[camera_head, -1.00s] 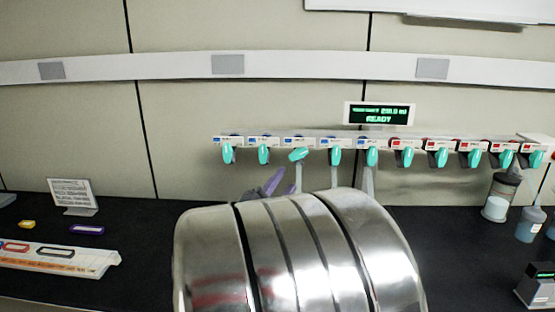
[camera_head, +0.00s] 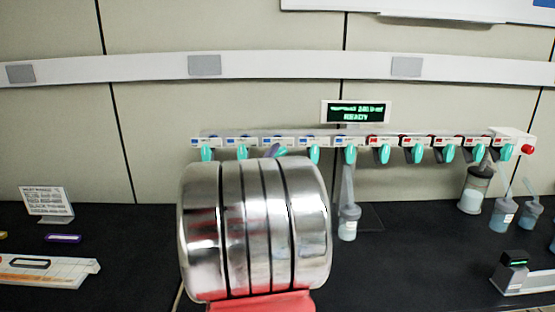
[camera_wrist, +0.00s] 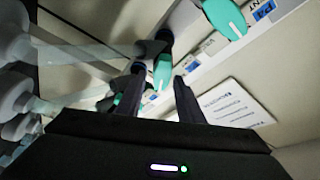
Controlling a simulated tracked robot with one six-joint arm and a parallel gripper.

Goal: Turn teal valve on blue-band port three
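The port row (camera_head: 360,141) runs along the wall, with blue-marked ports on its left half and red-marked ports on its right half. The third blue-band valve (camera_head: 282,150) is teal and mostly hidden behind my arm in the head view. A purple-grey finger of my gripper (camera_head: 272,151) shows beside it. In the wrist view, my gripper (camera_wrist: 158,76) is open, its two dark fingers apart. A teal valve (camera_wrist: 162,66) lies between the fingertips; contact cannot be told. Another teal valve (camera_wrist: 223,17) is at the upper right.
Flasks (camera_head: 475,188) hang or stand at the right, and one flask (camera_head: 348,222) is just right of my arm. A display (camera_head: 356,112) stands above the row. A sign (camera_head: 47,203) and a white tray (camera_head: 45,270) are at the left.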

